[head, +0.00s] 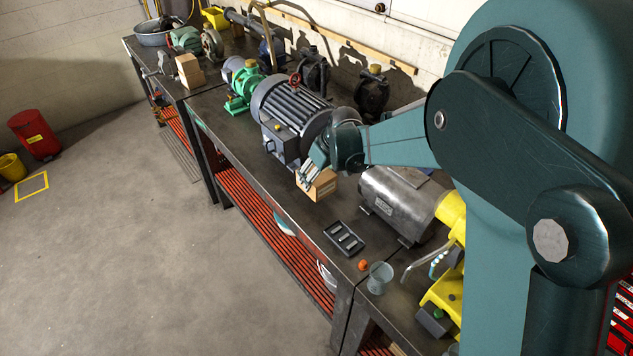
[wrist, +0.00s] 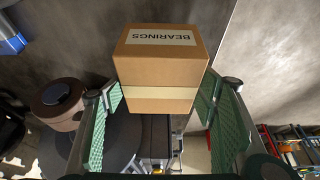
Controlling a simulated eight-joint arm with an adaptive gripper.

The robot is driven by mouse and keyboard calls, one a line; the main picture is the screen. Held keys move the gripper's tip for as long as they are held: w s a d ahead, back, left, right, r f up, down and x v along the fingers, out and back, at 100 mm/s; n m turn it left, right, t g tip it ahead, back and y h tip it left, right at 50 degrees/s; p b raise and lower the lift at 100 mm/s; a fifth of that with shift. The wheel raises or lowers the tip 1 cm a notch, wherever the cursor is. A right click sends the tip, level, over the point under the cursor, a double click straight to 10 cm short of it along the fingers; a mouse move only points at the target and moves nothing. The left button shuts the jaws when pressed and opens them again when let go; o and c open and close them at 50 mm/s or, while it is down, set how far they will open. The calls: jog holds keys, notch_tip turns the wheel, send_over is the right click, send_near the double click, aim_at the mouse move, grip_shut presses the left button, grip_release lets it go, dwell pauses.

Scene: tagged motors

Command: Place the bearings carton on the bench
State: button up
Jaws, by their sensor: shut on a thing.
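The bearings carton (wrist: 160,70) is a brown cardboard box with a white "BEARINGS" label and a pale tape band, seen large in the wrist view. My gripper (wrist: 162,110) is shut on it, with a green-padded finger at each side. In the head view the carton (head: 317,185) shows below my gripper (head: 312,172), close to the front edge of the bench (head: 290,206), between the large grey motor and the steel motor. I cannot tell whether its underside touches the bench top. My gripper hides part of the carton there.
The grey finned motor (head: 290,110) stands left of the carton and the steel motor (head: 400,203) right of it. A dark tray (head: 344,238), an orange ball-like thing (head: 363,265) and a clear cup (head: 380,278) lie nearer. Another carton (head: 190,71) stands at the far end.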

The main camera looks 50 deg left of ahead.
jog(key=shift+f, duration=1.1)
jog(key=shift+f, duration=0.1)
jog(key=shift+f, duration=1.75)
jog(key=shift+f, duration=0.2)
jog(key=o, duration=1.2)
jog(key=shift+o, duration=0.2)
jog(key=shift+r, duration=0.15)
jog(key=shift+v, duration=6.05)
jog(key=shift+d, duration=0.1)
